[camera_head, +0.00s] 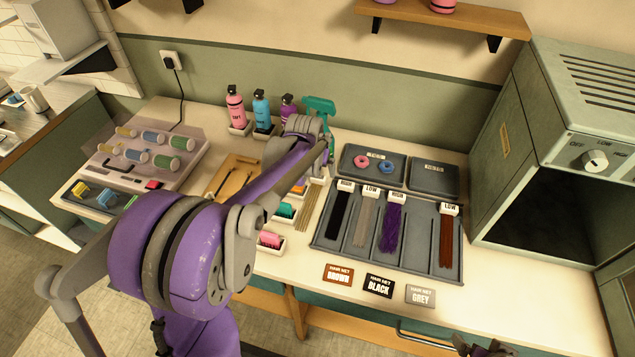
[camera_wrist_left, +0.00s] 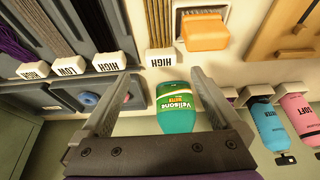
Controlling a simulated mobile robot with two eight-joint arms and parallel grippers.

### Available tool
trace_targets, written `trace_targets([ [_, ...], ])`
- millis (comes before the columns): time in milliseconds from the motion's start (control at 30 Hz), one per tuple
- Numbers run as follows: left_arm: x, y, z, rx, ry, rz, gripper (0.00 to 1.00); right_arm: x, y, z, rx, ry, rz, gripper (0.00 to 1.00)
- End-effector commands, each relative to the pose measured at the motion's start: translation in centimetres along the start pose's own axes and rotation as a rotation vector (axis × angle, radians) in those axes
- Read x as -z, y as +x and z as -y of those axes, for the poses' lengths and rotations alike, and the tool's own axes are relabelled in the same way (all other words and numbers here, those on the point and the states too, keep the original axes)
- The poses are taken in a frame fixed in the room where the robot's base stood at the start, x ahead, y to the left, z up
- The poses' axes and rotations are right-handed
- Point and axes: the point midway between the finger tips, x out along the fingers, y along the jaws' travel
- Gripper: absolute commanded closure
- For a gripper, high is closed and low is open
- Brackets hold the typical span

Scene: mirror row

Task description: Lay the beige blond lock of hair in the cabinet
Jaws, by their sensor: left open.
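The beige blond lock of hair (camera_head: 308,207) lies on the counter just left of the grey hair tray, its upper end hidden by my left arm. In the left wrist view the lock (camera_wrist_left: 158,22) has a white tag reading HIGH. My left gripper (camera_wrist_left: 161,84) is open and empty, its fingertips near that tag; a teal spray bottle (camera_wrist_left: 176,108) shows between the fingers, beyond them. The cabinet (camera_head: 540,225) at the right is a grey-green box with an open, dark front and a knob. Part of my right gripper (camera_head: 482,348) shows at the bottom edge, its jaws unclear.
The hair tray (camera_head: 405,262) holds black, greyish, purple and auburn locks, with one empty slot. Two small trays (camera_head: 432,178) stand behind it. Pink (camera_head: 236,108) and blue (camera_head: 262,110) bottles stand at the back. Hair net cards (camera_head: 379,286) lie in front. The counter before the cabinet is clear.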

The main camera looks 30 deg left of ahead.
Motion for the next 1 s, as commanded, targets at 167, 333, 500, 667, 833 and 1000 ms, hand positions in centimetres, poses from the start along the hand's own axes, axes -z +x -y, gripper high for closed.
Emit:
trace_targets([
  [167,0.0,1.3,0.0,0.0,0.0,-0.001,0.03,0.1,0.0,0.0,0.0,0.0,-0.001,0.09],
  [333,-0.1,3.7,0.3,0.0,0.0,-0.002,0.03,0.4,-0.3,0.0,0.0,0.0,-0.003,0.09],
  [500,-0.1,5.7,0.3,0.0,0.001,-0.001,0.03,0.3,-0.2,0.0,0.0,0.0,-0.003,0.09],
  [667,-0.2,6.0,0.3,0.0,0.0,-0.001,0.03,0.3,-0.2,0.0,0.0,0.0,-0.003,0.09],
  [833,-0.2,6.0,0.3,0.0,0.001,-0.001,0.11,0.3,-0.2,0.0,0.0,0.0,-0.003,0.09],
  [1000,-0.2,6.0,0.3,0.0,0.001,-0.001,0.42,0.3,-0.2,0.0,0.0,0.0,-0.003,0.09],
])
